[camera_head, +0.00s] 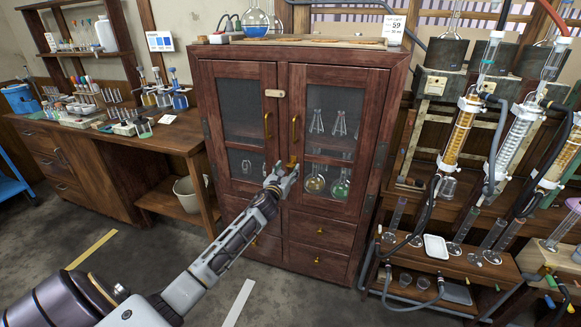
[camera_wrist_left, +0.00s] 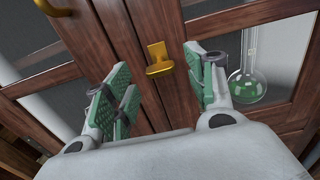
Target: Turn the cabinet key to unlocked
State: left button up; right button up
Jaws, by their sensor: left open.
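The wooden cabinet (camera_head: 290,215) stands upright with both glass doors shut. The brass key (camera_head: 292,163) sits at the meeting edge of the doors, low on the right door. In the left wrist view the key (camera_wrist_left: 158,66) shows as a gold plate with a bow sticking out. My left gripper (camera_head: 281,174) is in front of the cabinet just below the key. In the left wrist view its green-padded fingers (camera_wrist_left: 162,82) are spread, one on each side of the key, with nothing between the pads. My right gripper is not in view.
Brass handles (camera_head: 294,130) stand on both doors above the key. Flasks, including one with green liquid (camera_head: 340,187), show behind the right glass. A wooden bench (camera_head: 150,150) is at left; a glassware rack (camera_head: 450,150) is at right. The floor in front is open.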

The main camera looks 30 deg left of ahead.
aim_at(290, 166)
pick_arm(q)
jog(key=shift+x, duration=2.05)
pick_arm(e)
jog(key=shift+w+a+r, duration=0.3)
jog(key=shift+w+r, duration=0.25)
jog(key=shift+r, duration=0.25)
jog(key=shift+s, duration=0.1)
pick_arm(q)
jog(key=shift+c, duration=0.8)
jog(key=c, duration=0.9)
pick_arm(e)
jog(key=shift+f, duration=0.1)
